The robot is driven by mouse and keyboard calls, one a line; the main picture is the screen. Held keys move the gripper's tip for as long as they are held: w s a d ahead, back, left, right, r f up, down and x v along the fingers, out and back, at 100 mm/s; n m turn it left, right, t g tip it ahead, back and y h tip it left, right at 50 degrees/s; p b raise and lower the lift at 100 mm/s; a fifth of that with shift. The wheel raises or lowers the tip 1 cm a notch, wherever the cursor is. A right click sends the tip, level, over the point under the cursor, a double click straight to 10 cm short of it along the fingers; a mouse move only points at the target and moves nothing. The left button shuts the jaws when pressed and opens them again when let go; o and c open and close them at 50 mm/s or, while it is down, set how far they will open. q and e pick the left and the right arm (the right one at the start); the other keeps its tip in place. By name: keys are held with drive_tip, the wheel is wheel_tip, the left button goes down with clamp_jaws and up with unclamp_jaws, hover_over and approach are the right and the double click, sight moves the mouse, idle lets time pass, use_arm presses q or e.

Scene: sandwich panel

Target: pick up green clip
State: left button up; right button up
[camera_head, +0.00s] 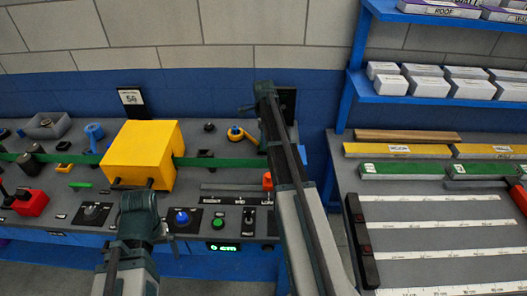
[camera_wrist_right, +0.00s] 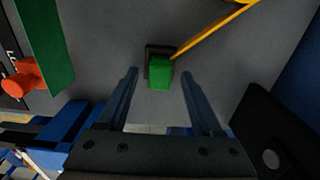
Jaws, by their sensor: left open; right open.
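A small green block, which looks like the green clip (camera_wrist_right: 160,72), sits on a dark base on the grey bench top in the right wrist view. It lies ahead of and between the two fingers of my right gripper (camera_wrist_right: 160,75), which is open and empty. I cannot tell whether the fingers are level with it. In the head view my right gripper (camera_head: 250,108) is over the back right of the bench, and the block cannot be made out there. My left gripper (camera_head: 132,184) is open in front of the yellow box (camera_head: 138,150).
A yellow lever (camera_wrist_right: 210,35) reaches close to the green block. A long green strip (camera_head: 220,162) crosses the bench; its end and a red knob (camera_wrist_right: 20,82) are left of my right gripper. A dark upright panel (camera_head: 287,103) stands close behind it.

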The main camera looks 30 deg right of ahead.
drive_tip(key=shift+f+b, duration=0.35)
drive_tip(key=shift+f, duration=0.5)
use_arm(q)
drive_tip(key=shift+f, duration=0.8)
use_arm(e)
drive_tip(key=shift+r, duration=0.1)
clamp_jaws()
use_arm(q)
drive_tip(key=shift+r, duration=0.15)
use_arm(e)
drive_tip(key=shift+r, duration=0.1)
use_arm(q)
wheel_tip(320, 180, up, 10)
drive_tip(key=p, duration=1)
use_arm(e)
wheel_tip(320, 180, up, 10)
drive_tip(key=shift+f, duration=0.1)
